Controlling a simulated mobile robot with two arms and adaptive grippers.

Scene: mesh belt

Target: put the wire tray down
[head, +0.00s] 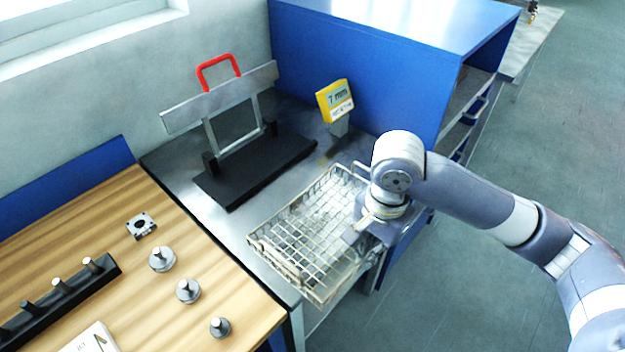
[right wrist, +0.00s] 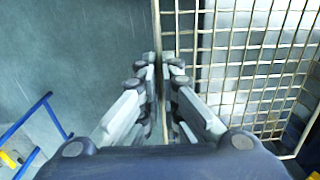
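The wire tray (head: 312,238) is an open basket of pale metal mesh, over the right part of the steel bench, its near and right sides reaching past the bench edge. I cannot tell whether its base touches the bench. My right gripper (head: 368,226) is at the tray's right side, largely hidden under the wrist in the head view. In the right wrist view, the fingers of my right gripper (right wrist: 162,72) are close together on both sides of the wire tray's rim (right wrist: 158,35), gripping it. My left gripper is in neither view.
On the steel bench (head: 222,222) stand a black base (head: 255,170) with a metal frame and red handle (head: 218,66), and a yellow display (head: 336,100). A blue cabinet (head: 365,75) is behind. A wooden table (head: 110,265) with several metal pegs adjoins at left.

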